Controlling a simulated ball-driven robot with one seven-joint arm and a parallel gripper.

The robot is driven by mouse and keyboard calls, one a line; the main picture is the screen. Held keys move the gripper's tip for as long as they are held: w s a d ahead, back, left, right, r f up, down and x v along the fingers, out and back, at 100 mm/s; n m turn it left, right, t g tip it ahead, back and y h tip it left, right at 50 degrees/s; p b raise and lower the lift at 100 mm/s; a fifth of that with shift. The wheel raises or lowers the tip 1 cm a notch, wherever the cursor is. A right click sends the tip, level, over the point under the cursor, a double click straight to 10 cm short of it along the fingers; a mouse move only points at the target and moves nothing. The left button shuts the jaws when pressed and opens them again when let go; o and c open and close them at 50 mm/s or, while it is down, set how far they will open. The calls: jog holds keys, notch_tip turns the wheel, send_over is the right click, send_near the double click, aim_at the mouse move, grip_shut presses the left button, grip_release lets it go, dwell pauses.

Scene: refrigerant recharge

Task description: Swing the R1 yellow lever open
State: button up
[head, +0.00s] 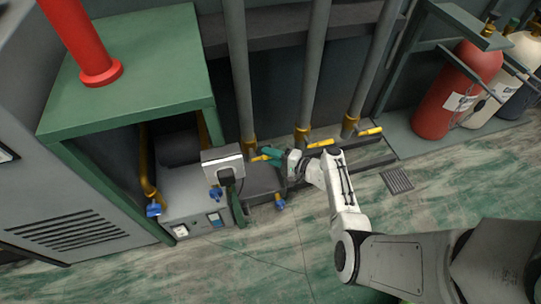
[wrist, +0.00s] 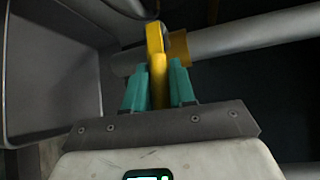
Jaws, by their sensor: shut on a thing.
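Three yellow levers sit at the feet of three grey pipes in the head view. The left lever (head: 260,158) is partly hidden by my gripper (head: 272,154); the middle lever (head: 321,143) and right lever (head: 371,131) stick out to the right. No R1 label is legible. In the wrist view, my gripper (wrist: 157,82) has its teal fingers on both sides of a yellow lever (wrist: 158,72) and is shut on it. The lever's upper end meets a yellow valve fitting (wrist: 179,45) on a grey pipe (wrist: 235,38).
A green frame (head: 140,60) with a red pipe (head: 80,38) stands at the left. A grey box (head: 222,165) is close left of my gripper. Blue-handled valves (head: 154,210) sit low. Red and white cylinders (head: 455,95) stand at the right. The floor in front is mostly clear.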

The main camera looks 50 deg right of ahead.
grip_shut()
